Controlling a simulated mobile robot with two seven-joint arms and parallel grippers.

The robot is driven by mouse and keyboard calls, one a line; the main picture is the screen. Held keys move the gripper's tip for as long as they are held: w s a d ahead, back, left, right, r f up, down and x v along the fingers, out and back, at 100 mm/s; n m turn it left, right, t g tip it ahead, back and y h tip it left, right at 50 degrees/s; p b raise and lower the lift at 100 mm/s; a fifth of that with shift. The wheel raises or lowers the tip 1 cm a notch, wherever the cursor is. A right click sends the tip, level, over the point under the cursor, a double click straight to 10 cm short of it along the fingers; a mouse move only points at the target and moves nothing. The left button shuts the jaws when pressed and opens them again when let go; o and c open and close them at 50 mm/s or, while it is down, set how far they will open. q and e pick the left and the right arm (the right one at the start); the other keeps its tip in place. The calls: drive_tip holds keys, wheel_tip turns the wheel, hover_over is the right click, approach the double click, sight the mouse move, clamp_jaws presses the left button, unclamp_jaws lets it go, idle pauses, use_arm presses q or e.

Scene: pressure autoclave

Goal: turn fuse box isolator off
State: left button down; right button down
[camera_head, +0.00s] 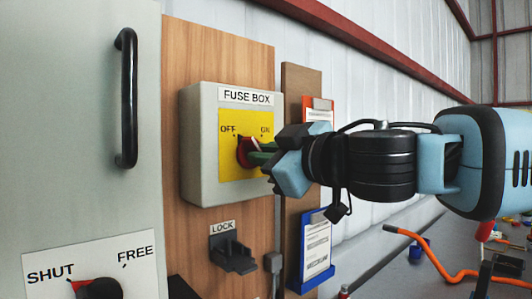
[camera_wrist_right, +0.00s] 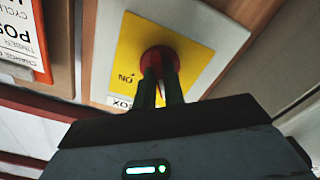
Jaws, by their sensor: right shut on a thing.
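The fuse box (camera_head: 203,163) is a grey box on a wooden board, with a yellow plate (camera_head: 229,166) marked OFF at left and ON at right. Its red isolator knob (camera_head: 243,152) is partly hidden by my right gripper (camera_head: 257,152). The green fingers of that gripper are shut on the knob, coming from the right. The right wrist view shows the red knob (camera_wrist_right: 159,61) between the two fingers (camera_wrist_right: 160,88), in front of the yellow plate. The knob's exact pointing direction is hard to tell. My left gripper is not in view.
A grey cabinet (camera_head: 70,180) with a black handle (camera_head: 127,98) and a SHUT/FREE dial (camera_head: 98,289) stands at left. A black LOCK bracket (camera_head: 232,253) is below the box. Red and blue clipboards (camera_head: 317,250) hang at right. An orange hose (camera_head: 432,257) lies at lower right.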

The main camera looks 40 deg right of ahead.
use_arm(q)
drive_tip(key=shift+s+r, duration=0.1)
use_arm(e)
drive_tip(key=shift+n, duration=0.9)
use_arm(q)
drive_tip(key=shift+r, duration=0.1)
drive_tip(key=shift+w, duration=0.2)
use_arm(e)
drive_tip(key=c, duration=1.5)
unclamp_jaws()
drive_tip(key=shift+s, duration=0.1)
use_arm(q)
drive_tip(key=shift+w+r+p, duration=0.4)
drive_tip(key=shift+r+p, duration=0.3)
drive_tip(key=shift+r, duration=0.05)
use_arm(e)
drive_tip(key=s, duration=0.7)
drive_tip(key=shift+s+d, duration=0.3)
drive_tip(key=shift+s, duration=0.05)
